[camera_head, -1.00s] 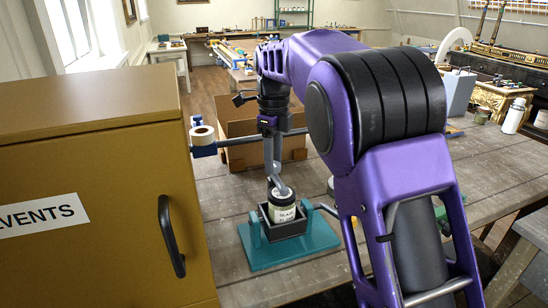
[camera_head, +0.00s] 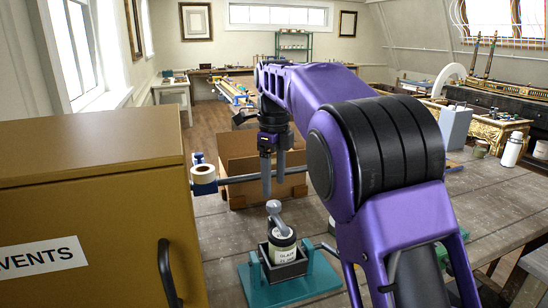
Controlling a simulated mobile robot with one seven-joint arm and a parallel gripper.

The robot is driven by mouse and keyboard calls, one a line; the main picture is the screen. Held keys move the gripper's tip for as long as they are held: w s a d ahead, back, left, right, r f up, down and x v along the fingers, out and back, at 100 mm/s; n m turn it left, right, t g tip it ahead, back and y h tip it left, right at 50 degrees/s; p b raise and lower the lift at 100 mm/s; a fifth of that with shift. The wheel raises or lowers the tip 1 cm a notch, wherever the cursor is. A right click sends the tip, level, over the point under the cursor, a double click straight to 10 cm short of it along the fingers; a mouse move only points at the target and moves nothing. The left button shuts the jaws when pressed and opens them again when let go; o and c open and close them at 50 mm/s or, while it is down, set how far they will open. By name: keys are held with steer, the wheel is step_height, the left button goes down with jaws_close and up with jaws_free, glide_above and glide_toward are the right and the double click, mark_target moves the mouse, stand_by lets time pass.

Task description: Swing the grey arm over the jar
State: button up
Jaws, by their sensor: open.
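A jar (camera_head: 284,247) with a pale label stands upright in a dark square holder (camera_head: 290,270) on a teal base (camera_head: 257,291). The short grey arm (camera_head: 278,220) has a rounded knob at its upper end, and its lower end lies over the jar's top. I cannot tell whether it touches the lid. My gripper (camera_head: 274,188) points down just above the knob, open and empty, with a gap between its fingertips and the grey arm. The jar's lid is partly hidden by the grey arm.
A mustard cabinet (camera_head: 85,150) with a dark handle fills the left. A cardboard box (camera_head: 238,180) stands behind my gripper, and a grey bar with a white roll (camera_head: 203,173) runs in front of it. A white bottle (camera_head: 512,150) stands far right. Bare tabletop lies left of the base.

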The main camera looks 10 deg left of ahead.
mark_target(274, 203)
step_height(274, 203, up, 7)
stand_by(0.3)
steer(key=shift+f, duration=0.1)
